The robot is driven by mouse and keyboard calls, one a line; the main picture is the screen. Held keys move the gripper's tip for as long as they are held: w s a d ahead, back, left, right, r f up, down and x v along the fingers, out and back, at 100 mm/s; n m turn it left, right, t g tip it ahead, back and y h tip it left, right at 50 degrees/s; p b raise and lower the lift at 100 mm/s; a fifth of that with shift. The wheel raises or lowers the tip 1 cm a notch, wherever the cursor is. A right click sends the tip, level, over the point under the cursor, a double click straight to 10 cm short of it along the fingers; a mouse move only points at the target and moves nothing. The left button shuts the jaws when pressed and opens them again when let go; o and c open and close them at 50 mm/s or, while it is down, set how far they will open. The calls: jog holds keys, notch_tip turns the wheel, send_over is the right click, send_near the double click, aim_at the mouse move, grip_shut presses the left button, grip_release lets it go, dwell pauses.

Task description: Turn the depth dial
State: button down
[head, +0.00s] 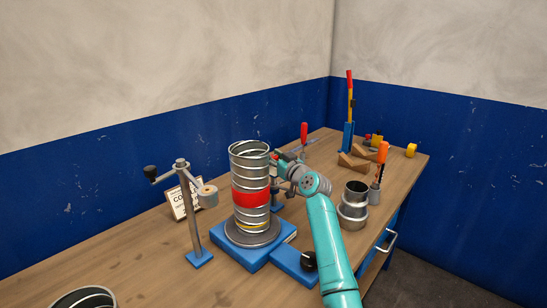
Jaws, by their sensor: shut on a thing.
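My gripper (281,163) is at the end of my teal arm, just right of the upper part of the spiral duct (250,180). It is shut on a small part at the top of a stand with a blue foot (277,207). That part seems to be the depth dial, but it is too small and covered to make out its face or setting. The duct is ribbed metal with a red band, upright on a round grey plate (252,233) over a blue base (228,249).
A black knob (309,260) sits on the blue base's right arm. A crank stand (190,215) and a sign (183,202) are left of the duct. Metal collars (353,205), an orange-handled tool (382,155) and wooden blocks (353,160) are at right.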

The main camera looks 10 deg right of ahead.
jog(key=c, duration=1.9)
grip_release()
jog(key=shift+a+h, duration=0.1)
jog(key=shift+h, duration=0.2)
jog(key=shift+m+t+h, duration=0.4)
jog(key=shift+m+h, duration=0.5)
jog(key=shift+h, duration=0.1)
grip_shut()
jog(key=o, duration=1.2)
grip_release()
jog(key=shift+c, duration=0.2)
jog(key=shift+s, duration=0.1)
jog(key=s+d, duration=0.2)
jog(key=s, duration=0.9)
jog(key=shift+s, duration=0.35)
